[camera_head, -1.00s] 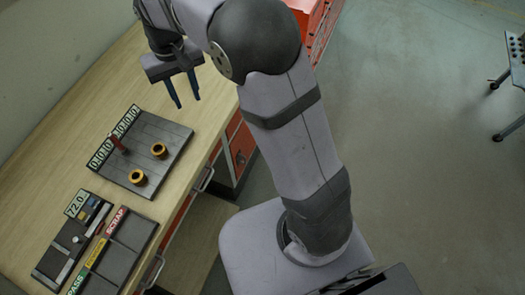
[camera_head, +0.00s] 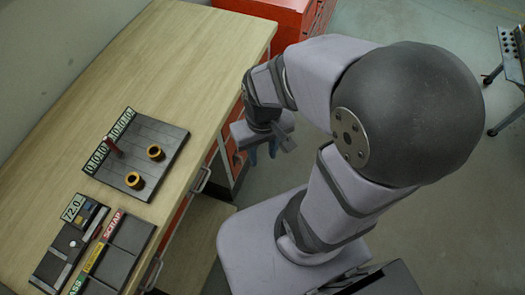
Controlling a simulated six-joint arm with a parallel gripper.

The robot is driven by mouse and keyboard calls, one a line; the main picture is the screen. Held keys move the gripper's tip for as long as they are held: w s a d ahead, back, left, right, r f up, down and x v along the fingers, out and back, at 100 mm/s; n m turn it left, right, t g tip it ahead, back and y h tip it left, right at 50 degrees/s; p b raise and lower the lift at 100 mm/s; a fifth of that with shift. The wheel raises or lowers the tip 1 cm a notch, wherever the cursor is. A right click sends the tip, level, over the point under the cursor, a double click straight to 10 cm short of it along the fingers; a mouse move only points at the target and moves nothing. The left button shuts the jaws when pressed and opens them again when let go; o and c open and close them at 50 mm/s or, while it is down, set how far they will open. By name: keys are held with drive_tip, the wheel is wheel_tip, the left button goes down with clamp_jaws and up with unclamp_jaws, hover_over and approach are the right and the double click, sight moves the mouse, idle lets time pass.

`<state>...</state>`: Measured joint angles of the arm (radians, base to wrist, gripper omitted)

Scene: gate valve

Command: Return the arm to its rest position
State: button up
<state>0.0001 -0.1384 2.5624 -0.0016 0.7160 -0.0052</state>
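My gripper (camera_head: 263,153) points down beside the right edge of the workbench, close to my own base. Its two blue fingers are apart with nothing visible between them, so it looks open and empty. My arm is folded, with its large dark elbow joint (camera_head: 408,115) high at the right. The arm hides part of the floor and the bench's side.
The wooden workbench (camera_head: 150,62) holds a dark board (camera_head: 158,134) with two brass rings and a red peg. Nearby are a 72.0 display unit (camera_head: 73,208) and a sorting tray (camera_head: 125,238). A red cabinet (camera_head: 284,12) stands behind. A dark stand (camera_head: 515,55) is far right.

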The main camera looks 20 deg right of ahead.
wheel_tip(320, 180, down, 4)
drive_tip(key=b, duration=0.4)
drive_tip(key=shift+f, duration=0.2)
drive_tip(key=shift+o, duration=0.3)
idle(0.6)
drive_tip(key=o, duration=0.5)
